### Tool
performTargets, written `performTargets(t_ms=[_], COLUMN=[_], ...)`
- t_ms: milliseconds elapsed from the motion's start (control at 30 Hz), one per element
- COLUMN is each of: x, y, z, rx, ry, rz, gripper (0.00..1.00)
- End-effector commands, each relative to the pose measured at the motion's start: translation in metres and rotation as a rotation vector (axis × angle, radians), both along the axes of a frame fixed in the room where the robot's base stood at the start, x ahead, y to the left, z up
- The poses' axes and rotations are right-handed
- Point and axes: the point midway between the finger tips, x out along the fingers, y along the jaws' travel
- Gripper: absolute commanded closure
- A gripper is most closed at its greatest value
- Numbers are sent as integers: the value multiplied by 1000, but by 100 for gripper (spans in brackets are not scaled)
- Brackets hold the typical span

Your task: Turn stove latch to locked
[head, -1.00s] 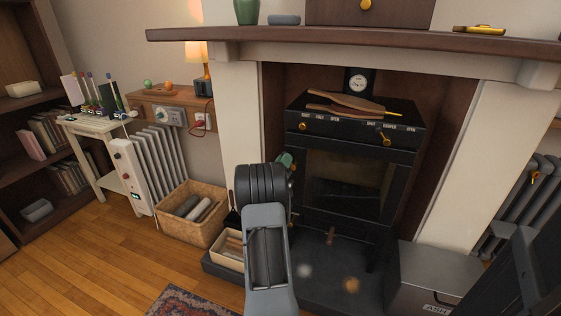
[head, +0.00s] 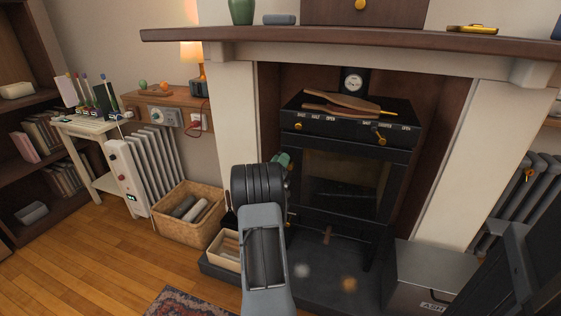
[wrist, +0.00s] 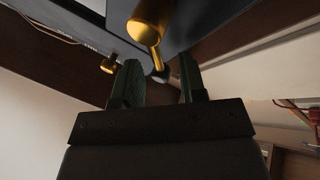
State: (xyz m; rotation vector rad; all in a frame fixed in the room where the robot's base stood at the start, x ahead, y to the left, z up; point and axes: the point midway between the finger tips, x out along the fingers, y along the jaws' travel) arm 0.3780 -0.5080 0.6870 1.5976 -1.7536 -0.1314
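The black stove (head: 352,170) stands in the fireplace with a dark glass door. Two brass controls sit on its upper front strip, a left knob (head: 299,127) and a right lever (head: 380,140). My gripper (head: 283,160) is at the left edge of the stove door in the head view, mostly hidden behind my arm. In the wrist view my gripper (wrist: 160,63) has its two dark green fingers apart. A brass lever, seemingly the latch (wrist: 150,27), reaches in from above with its rounded end between the fingertips. I see no clear contact. I cannot read the latch's position.
A second brass piece (wrist: 108,65) lies left of the fingers in the wrist view. A grey ash box (head: 430,275) is at right. The mantel (head: 340,38) juts out above.

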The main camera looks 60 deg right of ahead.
Motion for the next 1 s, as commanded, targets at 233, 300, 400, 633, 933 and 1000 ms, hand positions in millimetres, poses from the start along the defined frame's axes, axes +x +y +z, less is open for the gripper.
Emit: performTargets(t_ms=[233, 300, 400, 633, 933, 1000], x=[0, -1, -2, -5, -8, -8], y=[23, 36, 56, 94, 120, 122], z=[-10, -17, -27, -46, -60, -61], rx=[2, 4, 3, 4, 1, 0], ry=[2, 3, 4, 4, 0, 0], rz=[2, 3, 3, 2, 1, 0], gripper=[62, 62, 62, 62, 62, 62])
